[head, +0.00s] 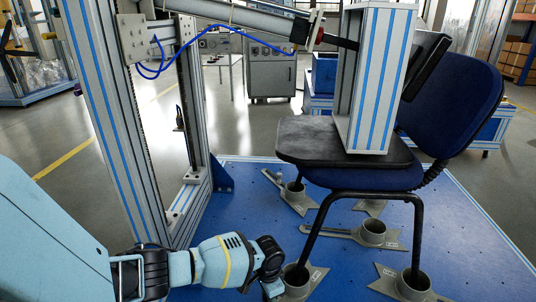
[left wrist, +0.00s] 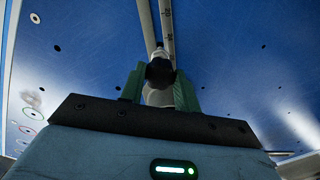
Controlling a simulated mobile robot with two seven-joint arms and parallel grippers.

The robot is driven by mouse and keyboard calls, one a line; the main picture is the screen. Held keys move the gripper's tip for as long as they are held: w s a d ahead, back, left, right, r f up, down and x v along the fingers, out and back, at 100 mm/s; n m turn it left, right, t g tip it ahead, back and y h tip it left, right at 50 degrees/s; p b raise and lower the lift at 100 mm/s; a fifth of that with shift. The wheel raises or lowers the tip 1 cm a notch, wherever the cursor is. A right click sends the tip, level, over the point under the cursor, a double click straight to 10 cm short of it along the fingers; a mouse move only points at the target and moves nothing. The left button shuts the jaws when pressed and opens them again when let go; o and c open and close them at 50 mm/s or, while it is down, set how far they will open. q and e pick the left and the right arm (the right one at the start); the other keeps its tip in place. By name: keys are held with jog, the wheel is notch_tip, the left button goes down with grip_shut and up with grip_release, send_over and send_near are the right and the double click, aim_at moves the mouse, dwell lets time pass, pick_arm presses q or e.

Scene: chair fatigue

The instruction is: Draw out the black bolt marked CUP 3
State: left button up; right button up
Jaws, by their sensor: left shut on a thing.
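My left gripper (head: 274,284) is low over the blue platform, beside the front-left grey cup (head: 296,281) that holds a chair leg. In the left wrist view its green fingers (left wrist: 160,86) are shut on a black round-headed bolt (left wrist: 160,70). A grey part shows between the fingers below the black head. My wrist hides the bolt in the head view. The cup labels are too small to read, so I cannot tell which one says CUP 3. My right gripper is not in view.
A dark blue chair (head: 455,100) stands with its legs in grey cups, among them the middle cup (head: 374,232) and front-right cup (head: 413,284). A profile frame post (head: 110,110) rises at left. A striped block (head: 375,80) presses on the seat. The blue platform (head: 460,225) is open at right.

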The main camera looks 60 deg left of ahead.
pick_arm(q)
jog(key=shift+r+p, duration=1.75)
jog(key=shift+r, duration=0.3)
jog(key=shift+f, duration=0.1)
